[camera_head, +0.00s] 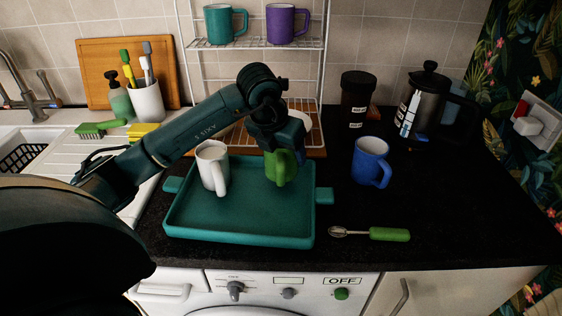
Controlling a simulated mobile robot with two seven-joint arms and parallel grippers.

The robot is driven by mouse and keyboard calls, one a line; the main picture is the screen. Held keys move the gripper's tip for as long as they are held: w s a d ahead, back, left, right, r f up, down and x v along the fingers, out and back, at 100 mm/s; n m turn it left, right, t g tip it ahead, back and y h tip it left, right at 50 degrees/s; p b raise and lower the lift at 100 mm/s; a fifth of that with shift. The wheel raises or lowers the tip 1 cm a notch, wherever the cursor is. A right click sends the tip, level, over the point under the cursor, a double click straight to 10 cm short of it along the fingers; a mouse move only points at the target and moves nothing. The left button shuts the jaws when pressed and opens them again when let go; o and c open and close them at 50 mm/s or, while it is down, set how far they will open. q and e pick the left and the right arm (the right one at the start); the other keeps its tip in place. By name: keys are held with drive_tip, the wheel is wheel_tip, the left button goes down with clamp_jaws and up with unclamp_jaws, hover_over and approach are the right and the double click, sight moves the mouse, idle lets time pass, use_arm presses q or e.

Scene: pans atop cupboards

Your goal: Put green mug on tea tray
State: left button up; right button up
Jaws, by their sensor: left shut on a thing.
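The green mug (281,167) is in my left gripper (277,150), at the right back part of the teal tea tray (240,240). The gripper comes from above and is shut on the mug, covering its upper part. I cannot tell whether the mug's base touches the tray. A white mug (212,168) stands upright on the tray's left side. My right gripper is not in view.
A blue mug (371,162) and a green-handled spoon (388,234) are on the black worktop right of the tray. A dark canister (356,100) and a coffee press (424,105) stand behind. A wire rack (255,45) holds teal (221,24) and purple (281,23) mugs.

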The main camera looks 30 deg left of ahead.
use_arm(q)
wheel_tip(320, 180, down, 4)
drive_tip(key=shift+r, duration=0.25)
drive_tip(key=o, duration=0.7)
drive_tip(key=shift+f, duration=0.1)
drive_tip(key=o, duration=0.5)
drive_tip(key=shift+c, duration=0.2)
